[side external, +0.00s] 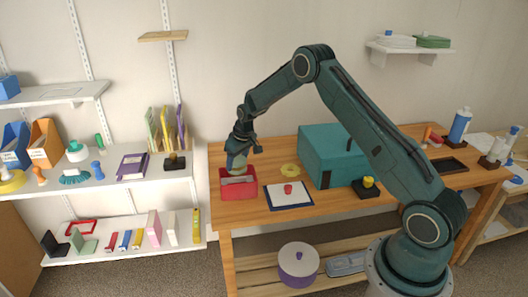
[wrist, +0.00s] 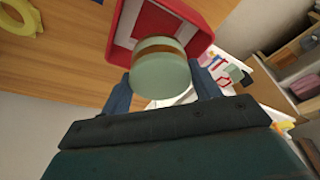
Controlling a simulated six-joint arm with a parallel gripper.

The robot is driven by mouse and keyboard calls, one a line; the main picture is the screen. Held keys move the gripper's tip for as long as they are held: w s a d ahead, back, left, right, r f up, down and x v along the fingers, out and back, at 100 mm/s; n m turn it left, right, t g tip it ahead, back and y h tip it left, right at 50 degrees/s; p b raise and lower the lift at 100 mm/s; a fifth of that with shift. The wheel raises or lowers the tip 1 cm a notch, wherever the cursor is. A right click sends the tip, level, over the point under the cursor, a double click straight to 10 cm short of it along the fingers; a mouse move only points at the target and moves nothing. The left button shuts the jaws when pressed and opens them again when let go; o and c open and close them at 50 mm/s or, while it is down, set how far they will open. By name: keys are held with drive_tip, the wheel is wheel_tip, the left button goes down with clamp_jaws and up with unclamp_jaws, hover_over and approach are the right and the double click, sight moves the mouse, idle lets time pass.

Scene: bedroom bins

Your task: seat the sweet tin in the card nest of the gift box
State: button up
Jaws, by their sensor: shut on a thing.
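The sweet tin (wrist: 160,75) is a round, pale green tin with a tan band. My gripper (side external: 239,154) is shut on it, with one blue finger on each side in the wrist view. The gift box (side external: 238,191) is an open red box at the table's left front edge. The tin (side external: 236,164) is at the box's opening, over its rear part in the side view. Pale card (wrist: 126,24) shows inside the box along one side. The tin hides part of the box's inside, so I cannot tell whether it touches the card.
A yellow ring (side external: 290,170) and a dark-edged board with white paper (side external: 289,201) and a small red piece lie right of the box. A large teal case (side external: 325,150) stands further right. White shelves (side external: 110,187) are left of the table, across a narrow gap.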

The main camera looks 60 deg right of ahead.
sight(238, 171)
drive_tip(key=shift+f, duration=2.55)
drive_tip(key=shift+f, duration=1.55)
drive_tip(key=o, duration=1.2)
drive_tip(key=v, duration=1.3)
drive_tip(key=shift+s+r, duration=0.15)
drive_tip(key=shift+r, duration=0.2)
